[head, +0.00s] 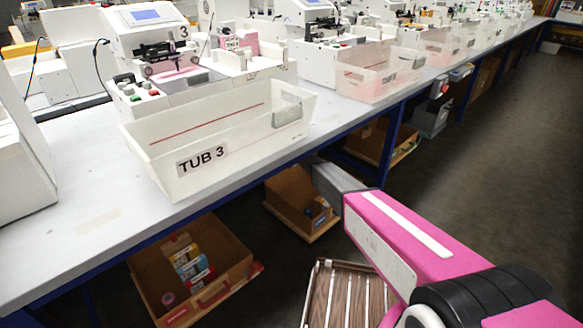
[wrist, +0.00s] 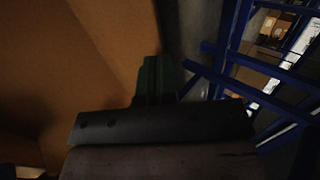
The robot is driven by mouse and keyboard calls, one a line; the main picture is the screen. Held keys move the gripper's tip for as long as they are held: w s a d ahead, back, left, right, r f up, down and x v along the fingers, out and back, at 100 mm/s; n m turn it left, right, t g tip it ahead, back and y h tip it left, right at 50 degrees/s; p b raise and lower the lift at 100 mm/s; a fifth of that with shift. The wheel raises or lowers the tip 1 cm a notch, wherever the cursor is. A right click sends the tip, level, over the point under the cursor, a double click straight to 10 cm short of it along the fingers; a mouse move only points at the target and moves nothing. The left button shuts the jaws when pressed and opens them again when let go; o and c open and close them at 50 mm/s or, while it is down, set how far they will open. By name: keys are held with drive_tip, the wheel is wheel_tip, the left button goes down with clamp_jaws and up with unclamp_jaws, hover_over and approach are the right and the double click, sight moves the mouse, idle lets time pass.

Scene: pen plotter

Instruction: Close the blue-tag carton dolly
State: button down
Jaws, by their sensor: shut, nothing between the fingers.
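Several brown cartons on low dollies stand under the bench in the head view. The nearest carton (head: 146,272) holds small coloured boxes and has a reddish handle on its front edge. A middle carton (head: 283,190) holds small dark and blue items. A farther carton (head: 366,143) stands beyond it. I cannot make out a blue tag on any of them. In the wrist view my gripper (wrist: 155,68) is dark, shut and empty, close to a large brown cardboard surface (wrist: 60,75). I cannot tell whether it touches, or which carton this is. The head view does not show my gripper.
The white bench (head: 95,215) with blue legs runs along the left, carrying plotters and TUB 3 (head: 235,150). A slatted wooden thing (head: 345,295) stands at the bottom. Blue frame bars (wrist: 228,60) are right of my gripper. The aisle floor (head: 500,150) is clear at right.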

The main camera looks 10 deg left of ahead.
drive_tip(key=shift+w+a, duration=0.8)
drive_tip(key=shift+a, duration=0.3)
drive_tip(key=shift+w+a, duration=0.75)
drive_tip(key=shift+a, duration=0.35)
